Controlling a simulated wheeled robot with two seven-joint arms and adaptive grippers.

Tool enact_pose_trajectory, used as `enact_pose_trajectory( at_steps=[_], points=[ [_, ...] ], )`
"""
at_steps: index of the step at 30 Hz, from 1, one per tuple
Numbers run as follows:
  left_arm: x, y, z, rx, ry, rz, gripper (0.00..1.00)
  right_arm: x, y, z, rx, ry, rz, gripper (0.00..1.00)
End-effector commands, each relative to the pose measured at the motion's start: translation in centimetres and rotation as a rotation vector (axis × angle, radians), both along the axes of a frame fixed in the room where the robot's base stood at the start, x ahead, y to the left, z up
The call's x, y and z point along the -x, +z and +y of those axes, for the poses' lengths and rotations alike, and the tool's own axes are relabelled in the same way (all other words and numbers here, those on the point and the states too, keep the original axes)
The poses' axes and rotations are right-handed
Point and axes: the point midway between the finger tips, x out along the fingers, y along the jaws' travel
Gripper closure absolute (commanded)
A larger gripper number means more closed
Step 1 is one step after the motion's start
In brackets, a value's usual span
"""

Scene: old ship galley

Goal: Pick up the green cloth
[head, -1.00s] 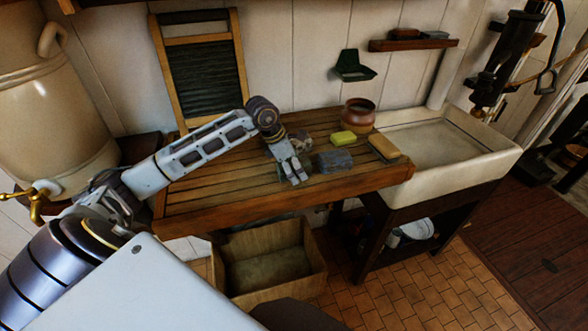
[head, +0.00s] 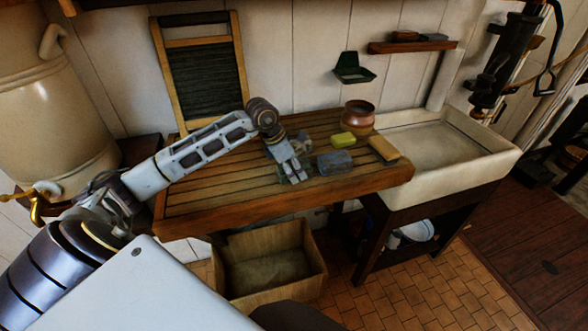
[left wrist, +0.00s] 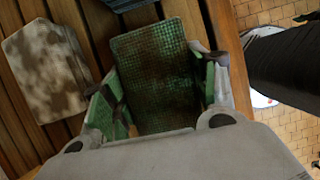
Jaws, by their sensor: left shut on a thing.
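The green cloth (left wrist: 155,75) is a dark green, woven-looking, brown-stained block in the left wrist view. It lies between the two fingers of my left gripper (left wrist: 160,92), which are shut on its sides. In the head view my left gripper (head: 293,174) points down at the slatted wooden counter (head: 215,195), near its front edge, and mostly hides the cloth. I cannot tell whether the cloth is clear of the slats. My right gripper is not in view.
A blue-grey block (head: 335,163) lies close to the right of my gripper. Behind are a yellow-green block (head: 342,139) and a brown pot (head: 358,113). A tan block (head: 383,149) lies near the sink (head: 484,147). A mottled grey piece (left wrist: 45,70) lies beside the cloth. A wooden crate (head: 297,285) stands below.

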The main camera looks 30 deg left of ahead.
Motion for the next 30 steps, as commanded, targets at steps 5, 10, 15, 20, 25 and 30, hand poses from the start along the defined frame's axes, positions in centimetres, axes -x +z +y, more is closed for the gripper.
enact_pose_trajectory(
  at_steps=[5,10,15,20,25,30],
  points=[
    [0.2,-0.4,0.1,-0.003,0.000,0.010,0.68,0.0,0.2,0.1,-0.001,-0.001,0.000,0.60],
    [0.2,-0.1,0.0,-0.003,0.000,0.011,0.68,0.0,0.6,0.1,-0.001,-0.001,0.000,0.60],
    [0.1,0.7,0.1,-0.004,0.000,0.007,0.68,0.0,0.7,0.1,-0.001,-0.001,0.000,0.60],
    [0.0,2.5,0.1,-0.003,0.000,0.004,0.68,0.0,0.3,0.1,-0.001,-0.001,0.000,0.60],
    [0.0,4.8,0.1,-0.002,0.000,0.002,0.68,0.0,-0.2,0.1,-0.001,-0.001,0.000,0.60],
    [0.0,7.0,0.0,-0.001,0.000,0.001,0.68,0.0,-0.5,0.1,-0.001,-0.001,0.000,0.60]
  ],
)
